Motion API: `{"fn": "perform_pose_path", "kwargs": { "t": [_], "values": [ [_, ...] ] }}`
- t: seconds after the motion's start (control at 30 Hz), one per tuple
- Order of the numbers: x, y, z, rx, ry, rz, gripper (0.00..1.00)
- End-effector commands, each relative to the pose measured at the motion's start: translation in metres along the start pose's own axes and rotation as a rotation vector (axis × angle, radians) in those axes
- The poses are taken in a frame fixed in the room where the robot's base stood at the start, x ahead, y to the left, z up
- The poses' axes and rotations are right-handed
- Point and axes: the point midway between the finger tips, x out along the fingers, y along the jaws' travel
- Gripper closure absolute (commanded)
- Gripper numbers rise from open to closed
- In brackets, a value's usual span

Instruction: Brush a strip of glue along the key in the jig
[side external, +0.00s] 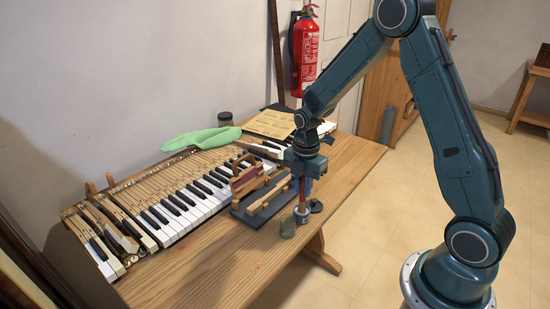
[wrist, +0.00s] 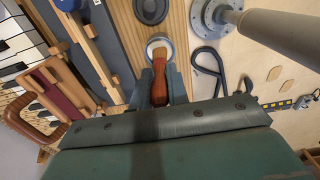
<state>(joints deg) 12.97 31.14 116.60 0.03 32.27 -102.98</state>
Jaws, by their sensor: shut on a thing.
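My gripper (side external: 303,180) points down at the right of the bench and is shut on a brush with a red-brown handle (wrist: 159,82). The brush's tip is at the mouth of a small round glue pot (side external: 301,215), which also shows in the wrist view (wrist: 152,42); I cannot tell how deep the bristles sit. The jig (side external: 240,211) is a dark base left of the pot. A pale wooden key (side external: 268,195) lies along it; part of it shows in the wrist view (wrist: 97,57). No glue can be made out on the key.
A wooden frame (side external: 246,178) is beside the jig. The keyboard (side external: 190,205) and a green cloth (side external: 203,138) lie behind. The bench's front left is clear.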

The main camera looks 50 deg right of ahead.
Motion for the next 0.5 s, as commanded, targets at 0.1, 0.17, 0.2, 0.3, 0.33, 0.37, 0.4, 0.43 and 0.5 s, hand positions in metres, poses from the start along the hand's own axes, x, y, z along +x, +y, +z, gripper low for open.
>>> {"fn": "perform_pose_path", "kwargs": {
  "t": [0.1, 0.17, 0.2, 0.3, 0.33, 0.37, 0.4, 0.43, 0.5],
  "values": [
    [0.0001, 0.0001, 0.0000, 0.000, 0.000, 0.000, 1.00],
    [0.0004, 0.0001, 0.0000, 0.000, 0.000, 0.000, 1.00],
    [0.0006, 0.0001, 0.0000, 0.000, 0.000, 0.000, 1.00],
    [0.0014, 0.0001, 0.0000, 0.000, 0.000, 0.000, 1.00],
    [0.0016, 0.0001, 0.0000, 0.000, 0.000, 0.000, 1.00],
    [0.0019, 0.0001, 0.0000, 0.000, 0.000, 0.000, 1.00],
    [0.0023, 0.0000, 0.0000, 0.000, 0.000, 0.000, 1.00],
    [0.0025, 0.0000, 0.0000, 0.000, 0.000, 0.000, 1.00],
    [0.0031, 0.0000, 0.0000, 0.000, 0.000, 0.000, 1.00]
  ]
}}
